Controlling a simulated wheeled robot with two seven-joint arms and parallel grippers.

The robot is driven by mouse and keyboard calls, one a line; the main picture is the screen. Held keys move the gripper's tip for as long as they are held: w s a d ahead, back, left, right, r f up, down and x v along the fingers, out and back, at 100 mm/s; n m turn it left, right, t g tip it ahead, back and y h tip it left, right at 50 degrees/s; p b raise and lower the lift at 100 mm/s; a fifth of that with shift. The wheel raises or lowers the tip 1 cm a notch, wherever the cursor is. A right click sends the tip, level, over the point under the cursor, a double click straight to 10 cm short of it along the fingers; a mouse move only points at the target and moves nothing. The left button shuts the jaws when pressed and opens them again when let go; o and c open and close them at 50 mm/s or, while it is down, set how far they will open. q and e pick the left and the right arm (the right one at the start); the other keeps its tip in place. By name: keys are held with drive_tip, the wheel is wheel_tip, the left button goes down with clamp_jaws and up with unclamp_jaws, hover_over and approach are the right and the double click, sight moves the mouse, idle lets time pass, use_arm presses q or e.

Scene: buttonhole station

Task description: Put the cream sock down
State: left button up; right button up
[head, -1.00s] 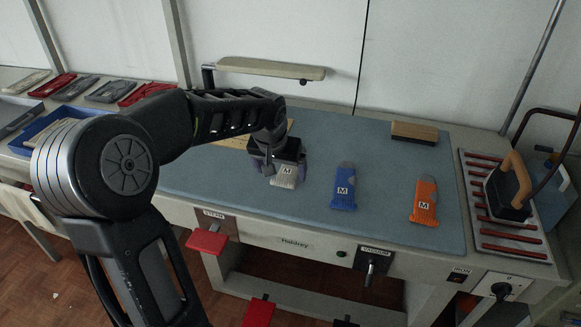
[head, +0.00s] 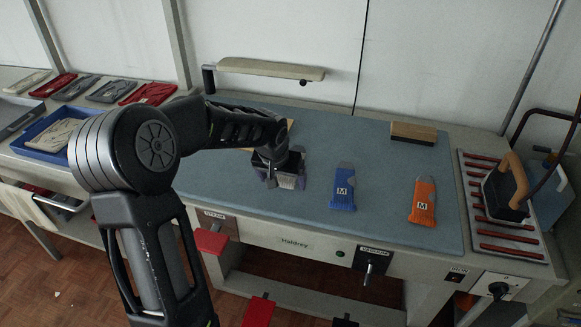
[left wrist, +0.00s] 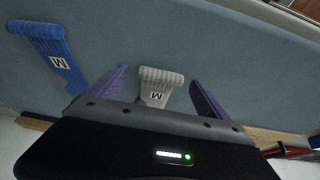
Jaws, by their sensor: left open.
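The cream sock (left wrist: 158,88), with a white label marked M, lies flat on the blue-grey ironing board (head: 390,190). In the left wrist view it lies between the purple fingers of my left gripper (left wrist: 160,92), with space on both sides. My left gripper is open. My right gripper is in neither view.
A blue sock (head: 343,188) and an orange sock (head: 423,202) lie to the right on the board. A wooden brush (head: 414,133) lies at the back. An iron (head: 507,190) rests at the right. A blue tray (head: 52,137) and several folded pieces are at the left.

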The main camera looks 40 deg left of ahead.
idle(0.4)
use_arm(q)
drive_tip(key=c, duration=1.6)
drive_tip(key=shift+o, duration=0.2)
wheel_tip(320, 180, up, 10)
drive_tip(key=shift+b, duration=0.45)
